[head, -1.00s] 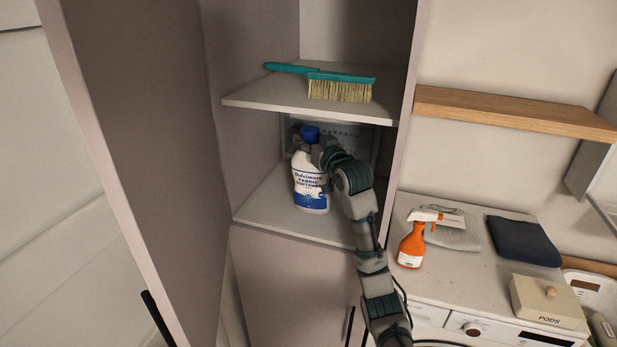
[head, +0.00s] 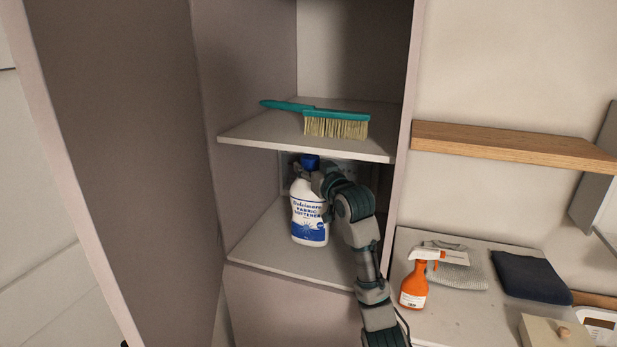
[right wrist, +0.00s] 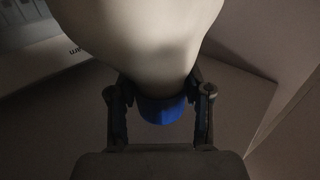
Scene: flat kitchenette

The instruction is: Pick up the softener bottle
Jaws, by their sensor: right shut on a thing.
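The softener bottle (head: 308,212) is white with a blue cap and a blue-and-white label. It is upright in the lower cabinet compartment, above the lower shelf (head: 258,252); I cannot tell if its base touches the shelf. My right gripper (head: 319,180) is shut on its upper part, just below the cap. In the right wrist view, the fingers (right wrist: 161,106) are on both sides of the bottle's neck, with the blue cap (right wrist: 160,109) between them and the white body (right wrist: 140,40) filling the top. My left gripper is not in view.
The upper shelf (head: 250,138) is close above the cap and holds a teal brush (head: 335,124). Cabinet walls flank the compartment.

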